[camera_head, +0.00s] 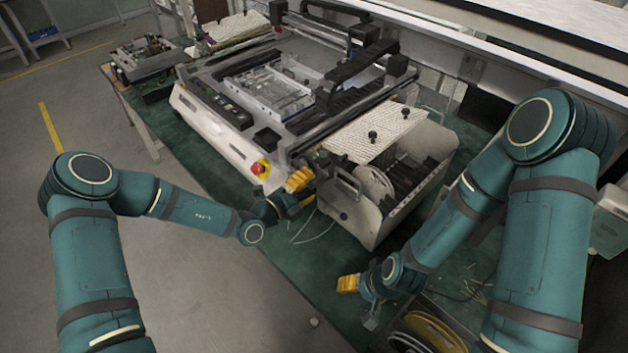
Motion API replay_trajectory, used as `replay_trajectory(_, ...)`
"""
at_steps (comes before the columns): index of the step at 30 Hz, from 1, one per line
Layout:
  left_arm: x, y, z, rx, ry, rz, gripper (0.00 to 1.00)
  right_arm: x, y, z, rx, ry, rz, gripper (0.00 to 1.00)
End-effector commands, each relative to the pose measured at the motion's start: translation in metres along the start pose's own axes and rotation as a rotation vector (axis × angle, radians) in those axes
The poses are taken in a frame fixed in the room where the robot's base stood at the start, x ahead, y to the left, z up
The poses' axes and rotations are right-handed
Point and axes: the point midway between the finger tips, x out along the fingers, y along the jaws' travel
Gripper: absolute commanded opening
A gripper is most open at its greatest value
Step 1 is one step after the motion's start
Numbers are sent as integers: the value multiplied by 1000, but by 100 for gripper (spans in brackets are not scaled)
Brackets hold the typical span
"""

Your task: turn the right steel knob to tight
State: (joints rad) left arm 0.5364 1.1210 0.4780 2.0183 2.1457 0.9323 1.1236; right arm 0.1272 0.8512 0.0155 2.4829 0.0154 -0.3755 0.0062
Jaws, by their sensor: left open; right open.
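A steel box (347,209) with a reel and dark slots stands on the green table right of the large machine. Small fittings sit on its front face, but I cannot tell which is the right steel knob or how tight it is. My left gripper (299,180), with yellow fingers, is open at the box's left front corner, close to the machine's edge. I cannot tell if it touches anything. My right gripper (348,284), also yellow-fingered, is open and empty over the table in front of the box, clear of it.
A perforated white plate (376,136) with two black knobs (372,135) lies on the box. The large machine (215,128) with a red stop button (259,168) fills the table's left. A bin of cable coils (435,330) is at lower right. The table front is mostly clear.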

Motion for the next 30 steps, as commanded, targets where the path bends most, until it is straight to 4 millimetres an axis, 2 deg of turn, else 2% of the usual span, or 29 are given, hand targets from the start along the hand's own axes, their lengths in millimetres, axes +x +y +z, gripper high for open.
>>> replay_trajectory(6, 19, 0, 0, -1, 0, 1, 56, 1, 0, 1, -1, -2, 0, 64)
replay_trajectory(16, 22, 0, 0, -1, 0, 1, 56, 1, 0, 1, -1, -2, 0, 64)
replay_trajectory(17, 22, 0, 0, -1, 0, 1, 52, 1, 0, 1, -1, -2, 0, 64)
replay_trajectory(21, 22, 0, 0, -1, 0, 1, 3, 1, 0, 1, -1, -2, 0, 64)
replay_trajectory(22, 22, 0, 0, -1, 0, 0, 0, 1, 0, 1, -1, -2, 0, 64)
replay_trajectory(26, 22, 0, 0, 2, 0, 1, 0, 1, 0, 1, -1, -2, 0, 64)
replay_trajectory(30, 22, -2, 0, 69, -1, 0, 0, -8, -3, -2, 1, 2, -1, 64)
